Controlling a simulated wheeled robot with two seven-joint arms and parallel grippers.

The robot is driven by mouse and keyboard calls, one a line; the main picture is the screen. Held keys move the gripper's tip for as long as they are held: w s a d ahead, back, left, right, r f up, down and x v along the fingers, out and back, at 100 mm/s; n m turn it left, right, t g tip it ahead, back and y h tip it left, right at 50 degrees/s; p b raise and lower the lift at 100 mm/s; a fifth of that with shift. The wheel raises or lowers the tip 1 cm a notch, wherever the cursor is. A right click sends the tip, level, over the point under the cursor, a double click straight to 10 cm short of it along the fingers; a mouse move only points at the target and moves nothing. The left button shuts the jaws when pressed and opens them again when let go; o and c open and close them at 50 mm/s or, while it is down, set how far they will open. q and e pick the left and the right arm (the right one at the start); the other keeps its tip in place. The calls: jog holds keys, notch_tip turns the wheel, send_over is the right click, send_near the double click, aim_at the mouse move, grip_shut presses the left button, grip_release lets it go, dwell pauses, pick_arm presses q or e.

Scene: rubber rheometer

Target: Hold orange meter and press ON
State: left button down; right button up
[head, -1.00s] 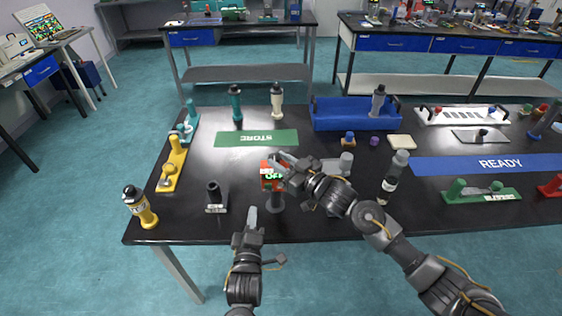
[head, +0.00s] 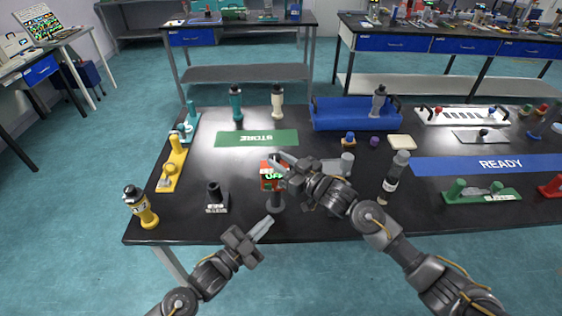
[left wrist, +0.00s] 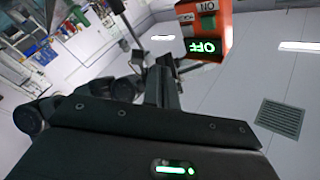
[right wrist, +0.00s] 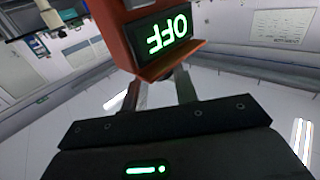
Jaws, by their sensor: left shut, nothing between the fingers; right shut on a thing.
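The orange meter (head: 270,182) is at the near middle of the table, above a dark round stand (head: 276,203). My right gripper (head: 284,164) is shut on it from the right. In the right wrist view the meter (right wrist: 118,38) sits at the fingertips, its green display reading OFF.
A small dark holder (head: 215,197) stands left of the meter. A grey-and-black bottle (head: 394,178) stands right of my right gripper. The green STORE mat (head: 256,139) lies behind, and the blue READY strip (head: 490,163) lies right.

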pick_arm(q)
jog(key=shift+w, duration=0.1)
send_near(277, 184)
jog(key=shift+s+d+x, duration=0.15)
jog(key=shift+x, duration=0.8)
jog(key=shift+s+d+x, duration=0.15)
jog(key=shift+x, duration=0.75)
jog(key=shift+w, duration=0.1)
dwell(0.6)
jog(key=shift+w, duration=0.35)
jog(key=shift+w, duration=0.25)
dwell(0.5)
jog(key=shift+s, duration=0.7)
